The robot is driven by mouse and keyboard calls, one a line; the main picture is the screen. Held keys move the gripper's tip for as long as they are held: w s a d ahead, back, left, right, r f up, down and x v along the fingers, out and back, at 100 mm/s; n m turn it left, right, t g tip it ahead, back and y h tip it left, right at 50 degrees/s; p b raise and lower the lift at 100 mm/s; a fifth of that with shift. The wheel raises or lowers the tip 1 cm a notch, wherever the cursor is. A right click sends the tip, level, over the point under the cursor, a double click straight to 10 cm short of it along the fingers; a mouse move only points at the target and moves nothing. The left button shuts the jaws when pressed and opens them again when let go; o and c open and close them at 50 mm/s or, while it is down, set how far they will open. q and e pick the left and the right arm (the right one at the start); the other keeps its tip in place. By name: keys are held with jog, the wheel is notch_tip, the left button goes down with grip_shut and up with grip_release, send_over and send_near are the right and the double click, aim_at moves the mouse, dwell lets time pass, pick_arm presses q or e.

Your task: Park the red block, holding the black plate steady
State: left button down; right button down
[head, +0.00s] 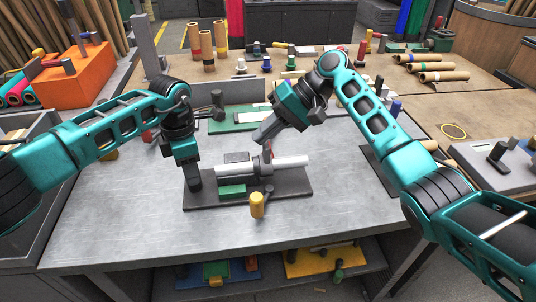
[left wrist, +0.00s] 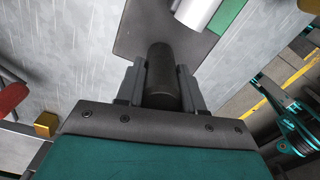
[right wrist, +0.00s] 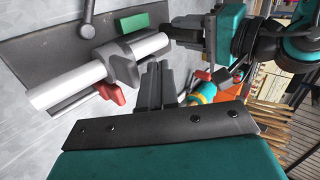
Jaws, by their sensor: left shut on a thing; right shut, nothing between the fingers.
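The black plate (head: 295,201) lies on the grey metal table, with a white bar (head: 290,162) running through a grey holder (head: 263,168) on it. My left gripper (head: 194,172) is shut on a black upright post (left wrist: 163,80) at the plate's left end. The red block (right wrist: 110,93) is against the holder, under the bar in the right wrist view; in the head view only a small red part (head: 269,147) shows behind the holder. My right gripper (head: 262,136) is shut and empty, just behind the red block; its closed fingers (right wrist: 154,78) appear apart from it.
A green block (head: 232,191) and a yellow knob (head: 257,204) are at the plate's front. A green board (head: 236,125) with parts lies behind. The table's front left is clear.

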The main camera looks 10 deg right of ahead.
pick_arm(q)
jog(key=shift+f, duration=0.1)
pick_arm(e)
jog(key=w+r+m+t+h, duration=0.2)
jog(key=w+r+m+h, duration=0.15)
jog(key=w, duration=0.25)
jog(key=shift+s+a+f+n+t+h, duration=0.1)
jog(key=shift+a+f+n+h, duration=0.35)
jog(key=shift+f, duration=1.55)
jog(key=shift+w+a+f+n+t+h, duration=0.1)
jog(key=shift+f+n+h, duration=0.4)
jog(key=shift+f, duration=1.55)
jog(key=shift+s+a+f+n+t+h, duration=0.2)
jog(key=shift+f+h, duration=0.5)
jog(key=shift+f, duration=1.3)
jog(key=shift+w+a, duration=0.1)
pick_arm(q)
jog(key=shift+s, duration=0.1)
jog(key=shift+a, duration=0.1)
pick_arm(e)
jog(key=shift+d, duration=3.85)
jog(key=shift+a, duration=0.2)
